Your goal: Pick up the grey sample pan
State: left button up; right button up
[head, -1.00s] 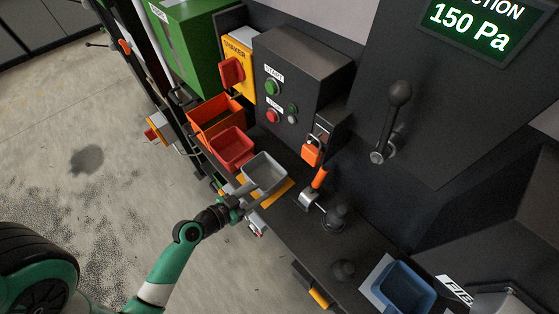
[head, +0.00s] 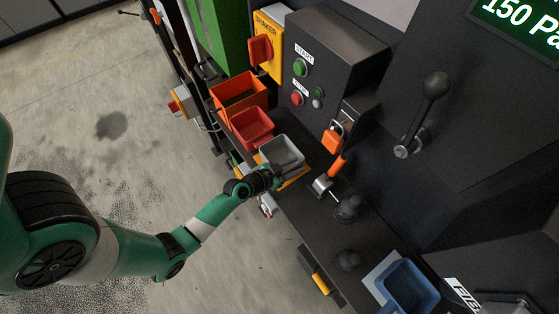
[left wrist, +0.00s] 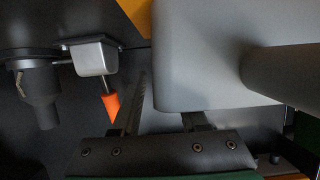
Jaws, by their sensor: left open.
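The grey sample pan (head: 282,153) stands at the edge of the dark ledge, over a yellow-orange patch (head: 295,178). My left gripper (head: 268,177) is right against its near side in the head view, where the handle is hidden. In the left wrist view the pan (left wrist: 205,60) fills the upper right, with its thick grey handle (left wrist: 285,78) running off to the right. My left gripper (left wrist: 165,112) is open; one finger shows left of the pan and the other is partly hidden by it. Contact cannot be told. My right gripper is out of view.
A red bin (head: 251,128) and an orange bin (head: 238,92) sit just beyond the pan. An orange-handled lever (head: 338,165) and dark knobs (head: 346,207) stand to its right. A blue pan (head: 408,286) lies at the lower right. The floor at left is open.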

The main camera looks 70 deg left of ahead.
pick_arm(q)
jog(key=shift+w+f, duration=0.25)
jog(key=shift+w, duration=0.3)
grip_shut()
jog(key=shift+a, duration=0.1)
dwell(0.9)
